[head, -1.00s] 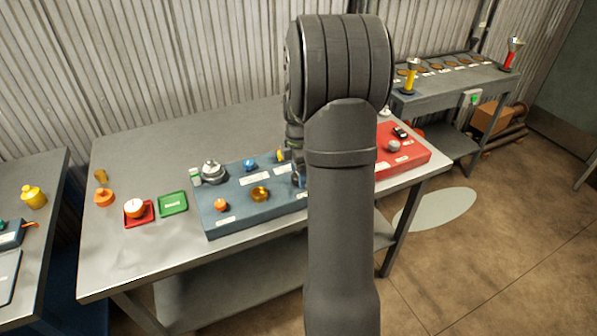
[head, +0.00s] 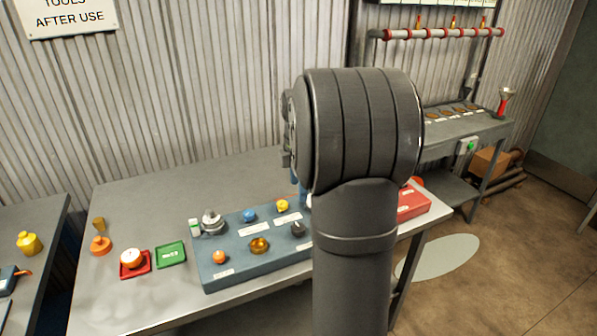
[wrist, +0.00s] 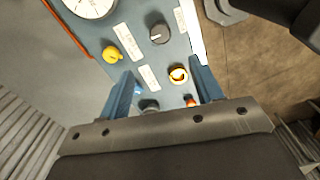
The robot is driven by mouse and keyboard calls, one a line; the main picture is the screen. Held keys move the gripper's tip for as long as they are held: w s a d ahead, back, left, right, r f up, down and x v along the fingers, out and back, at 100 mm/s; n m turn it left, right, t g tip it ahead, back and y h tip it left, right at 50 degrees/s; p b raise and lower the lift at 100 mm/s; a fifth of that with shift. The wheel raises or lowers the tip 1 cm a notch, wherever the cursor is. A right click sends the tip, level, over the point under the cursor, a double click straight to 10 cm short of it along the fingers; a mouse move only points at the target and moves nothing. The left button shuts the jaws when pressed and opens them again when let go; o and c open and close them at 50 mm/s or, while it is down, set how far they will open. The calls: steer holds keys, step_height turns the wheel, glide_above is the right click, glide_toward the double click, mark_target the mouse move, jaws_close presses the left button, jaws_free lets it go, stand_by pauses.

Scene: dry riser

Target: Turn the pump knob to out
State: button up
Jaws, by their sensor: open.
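A blue-grey panel (head: 230,268) on the table carries several knobs with white labels too small to read, so I cannot tell which is the pump knob. In the head view a dark grey knob (head: 298,229), a yellow knob (head: 282,205), a blue knob (head: 249,215), a brass knob (head: 259,245) and an orange knob (head: 219,257) show. In the wrist view my gripper (wrist: 162,75) is open and empty above the panel, with the dark grey knob (wrist: 159,33), yellow knob (wrist: 112,54) and brass knob (wrist: 178,74) beyond or between its fingers. My arm hides most of the gripper in the head view.
A silver fitting (head: 212,221) stands at the panel's left end. A green tray (head: 170,254) and a red tray (head: 140,272) lie left of it. A red box (head: 413,204) is to the right. The table's front left is clear.

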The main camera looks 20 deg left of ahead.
step_height(320, 180, up, 4)
steer(key=shift+f, duration=0.15)
steer(key=shift+f, duration=0.1)
stand_by(0.4)
step_height(320, 180, down, 17)
steer(key=shift+f, duration=0.2)
stand_by(0.4)
steer(key=shift+r, duration=0.15)
